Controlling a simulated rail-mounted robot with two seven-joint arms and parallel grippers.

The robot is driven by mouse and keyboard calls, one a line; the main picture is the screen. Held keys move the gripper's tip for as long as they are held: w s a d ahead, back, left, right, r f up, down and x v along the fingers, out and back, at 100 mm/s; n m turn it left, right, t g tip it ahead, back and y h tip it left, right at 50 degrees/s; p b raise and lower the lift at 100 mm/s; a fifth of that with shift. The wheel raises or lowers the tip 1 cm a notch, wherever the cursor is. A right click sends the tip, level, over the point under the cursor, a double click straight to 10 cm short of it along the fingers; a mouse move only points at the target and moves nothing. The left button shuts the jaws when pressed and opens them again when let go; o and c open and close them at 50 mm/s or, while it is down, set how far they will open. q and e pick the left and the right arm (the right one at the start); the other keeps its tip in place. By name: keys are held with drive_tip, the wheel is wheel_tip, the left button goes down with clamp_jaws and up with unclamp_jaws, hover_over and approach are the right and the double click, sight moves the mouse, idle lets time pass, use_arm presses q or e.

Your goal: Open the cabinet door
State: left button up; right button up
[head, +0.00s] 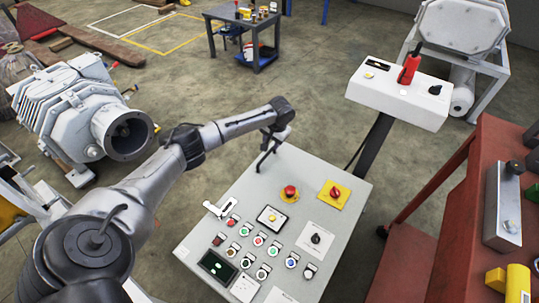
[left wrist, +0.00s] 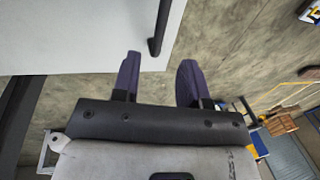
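The cabinet (head: 340,262) is a light grey box with a sloped button panel on top. In the left wrist view a plain white cabinet face (left wrist: 75,35) fills the upper left, with a black bar handle (left wrist: 163,28) near its right edge. My left gripper (head: 267,152) is at the panel's far edge in the head view. In the left wrist view its two purple fingers (left wrist: 158,80) are apart with nothing between them. The handle's lower end lies just beyond the gap between the fingertips, and I see no grip on it. My right gripper is not in view.
The panel carries several buttons, two red knobs and a white lever (head: 218,208). A white control box (head: 395,97) with a red handle stands behind right. A red workbench (head: 440,215) is at the right, a grey motor (head: 75,115) at the left.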

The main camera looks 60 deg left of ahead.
sight(268, 153)
use_arm(q)
drive_tip(key=f, duration=0.1)
drive_tip(key=f+b, duration=0.1)
drive_tip(key=f, duration=0.1)
drive_tip(key=s+f+b, duration=0.1)
drive_tip(key=f, duration=0.1)
drive_tip(key=shift+a, duration=0.35)
drive_tip(key=shift+w+a+f+b, duration=0.15)
drive_tip(key=shift+a+f+b, duration=0.05)
drive_tip(key=shift+f+b, duration=0.5)
drive_tip(key=shift+f, duration=0.15)
clamp_jaws()
